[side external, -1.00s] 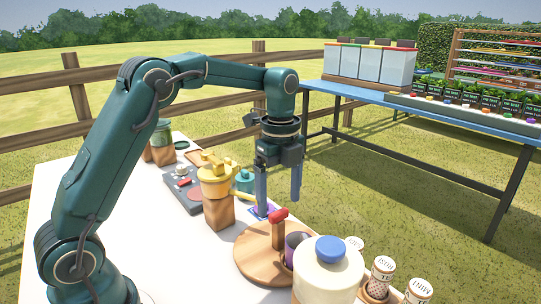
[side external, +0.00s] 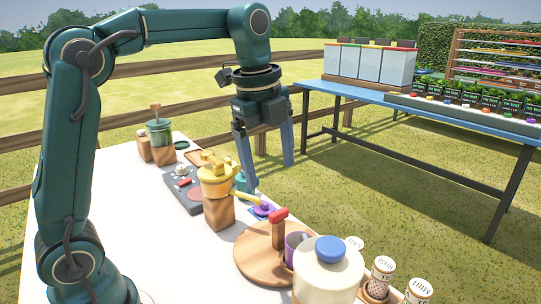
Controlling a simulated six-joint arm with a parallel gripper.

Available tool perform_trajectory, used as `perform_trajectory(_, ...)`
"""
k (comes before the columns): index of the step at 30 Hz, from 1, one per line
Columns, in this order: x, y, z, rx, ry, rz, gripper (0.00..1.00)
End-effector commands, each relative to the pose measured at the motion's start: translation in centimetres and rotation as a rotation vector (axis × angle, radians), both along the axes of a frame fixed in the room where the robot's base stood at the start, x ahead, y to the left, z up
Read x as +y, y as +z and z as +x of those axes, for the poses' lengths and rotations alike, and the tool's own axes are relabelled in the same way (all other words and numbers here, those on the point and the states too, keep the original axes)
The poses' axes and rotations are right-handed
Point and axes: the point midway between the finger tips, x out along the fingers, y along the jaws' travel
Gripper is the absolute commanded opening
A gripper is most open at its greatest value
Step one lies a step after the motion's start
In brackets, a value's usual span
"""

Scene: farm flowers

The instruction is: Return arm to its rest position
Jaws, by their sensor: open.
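My gripper (side external: 270,174) hangs from my raised green arm, pointing down with a slight tilt. Its two grey-blue fingers are spread apart with nothing between them. It is in the air at the far right edge of the white table (side external: 100,195), above and right of the yellow grinder (side external: 214,178) on its wooden block. A small purple item (side external: 264,208) lies on the table below the fingers, apart from them.
A round wooden board (side external: 250,255) with a red-handled tool (side external: 279,228) and a purple cup (side external: 293,245) stands near a cream jar with a blue lid (side external: 328,272). Labelled shakers (side external: 380,275) stand at the right. A blue bench (side external: 430,115) and a wooden fence (side external: 125,119) are behind.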

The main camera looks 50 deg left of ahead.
Motion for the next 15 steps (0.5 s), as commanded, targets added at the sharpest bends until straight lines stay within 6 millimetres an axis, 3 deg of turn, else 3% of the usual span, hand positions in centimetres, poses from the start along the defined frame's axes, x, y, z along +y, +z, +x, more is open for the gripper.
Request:
perform_trajectory(3,-0.7,1.5,-2.9,-0.073,0.121,-0.023,0.88)
perform_trajectory(7,-1.3,1.9,-5.9,-0.145,0.301,-0.072,0.88)
perform_trajectory(11,-1.8,1.2,-8.9,-0.211,0.517,-0.147,0.88)
perform_trajectory(15,-2.2,-0.8,-11.9,-0.268,0.805,-0.262,0.88)
